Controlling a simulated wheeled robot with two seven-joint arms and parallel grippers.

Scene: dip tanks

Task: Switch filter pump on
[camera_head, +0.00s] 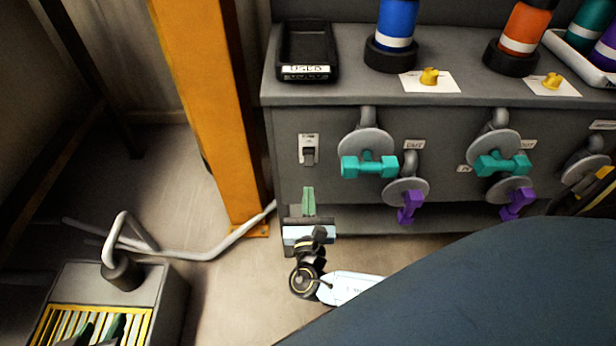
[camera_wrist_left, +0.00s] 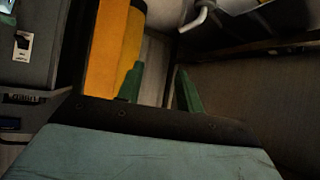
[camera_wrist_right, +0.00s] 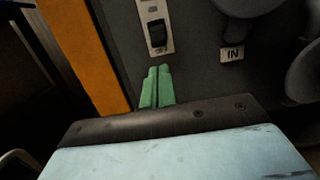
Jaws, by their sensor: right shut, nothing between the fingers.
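The filter pump switch (camera_head: 308,150) is a dark rocker on a pale plate, on the grey bench front below the black tray. It also shows in the right wrist view (camera_wrist_right: 157,32) and at the left edge of the left wrist view (camera_wrist_left: 21,44). I cannot tell its setting for sure. My right gripper (camera_head: 308,190) has its green fingers shut together and empty, just below the switch and apart from it. The right wrist view shows its fingertips (camera_wrist_right: 158,70) close under the plate. My left gripper (camera_head: 101,322) is open and empty at lower left, far from the switch.
Teal-handled valves (camera_head: 370,166) and purple-handled valves (camera_head: 410,205) sit right of the switch. An orange post (camera_head: 208,100) stands left of it. A black tray (camera_head: 307,50) and bottles stand on the bench top. A grey box with a yellow grille (camera_head: 150,285) is at lower left.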

